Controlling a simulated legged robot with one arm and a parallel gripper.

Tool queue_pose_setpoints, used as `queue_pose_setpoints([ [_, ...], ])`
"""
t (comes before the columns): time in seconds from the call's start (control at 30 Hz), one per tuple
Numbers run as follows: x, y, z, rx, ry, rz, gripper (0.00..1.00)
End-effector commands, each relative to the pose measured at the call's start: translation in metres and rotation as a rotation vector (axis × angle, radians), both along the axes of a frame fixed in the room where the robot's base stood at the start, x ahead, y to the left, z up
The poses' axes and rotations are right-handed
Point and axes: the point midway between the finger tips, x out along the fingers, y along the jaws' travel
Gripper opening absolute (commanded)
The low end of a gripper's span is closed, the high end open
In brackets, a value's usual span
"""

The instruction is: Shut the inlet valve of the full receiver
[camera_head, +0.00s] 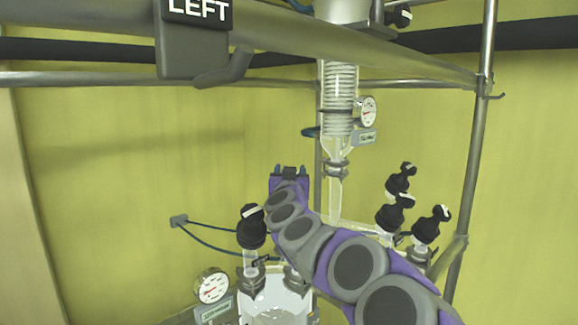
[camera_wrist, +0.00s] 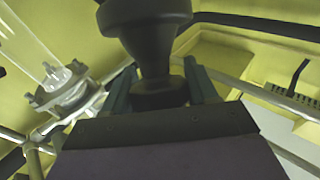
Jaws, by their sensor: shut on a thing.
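My gripper (camera_head: 289,174) is at the far end of my purple and grey arm, near the middle of the head view. In the wrist view my gripper (camera_wrist: 160,88) has its two fingers on either side of the lower part of a black valve handle (camera_wrist: 147,32) and is shut on it. The head view does not clearly show this handle. A glass vessel (camera_head: 272,303) stands at the bottom, with a black-capped valve (camera_head: 251,230) upright on its left neck. My arm hides part of the glassware, and I cannot tell how full the receivers are.
Several black-capped valves (camera_head: 430,225) stand right of my arm. A glass condenser column (camera_head: 339,100) with a gauge (camera_head: 367,111) hangs behind. Another gauge (camera_head: 212,286) is at lower left. Metal rails cross above, one with a LEFT sign (camera_head: 195,40); a post (camera_head: 474,150) stands right.

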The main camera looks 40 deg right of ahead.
Motion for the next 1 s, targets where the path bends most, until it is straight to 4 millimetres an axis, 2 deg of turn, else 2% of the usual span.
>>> queue_pose_setpoints([
  [0.57,-0.0005,-0.0010,0.0007,0.012,-0.011,-0.028,0.27],
  [0.6,-0.0004,-0.0009,0.0006,0.012,-0.011,-0.028,0.59],
  [0.8,-0.0004,-0.0009,0.0003,0.012,-0.010,-0.028,0.78],
  [1.0,-0.0003,-0.0008,0.0002,0.013,-0.009,-0.027,0.78],
])
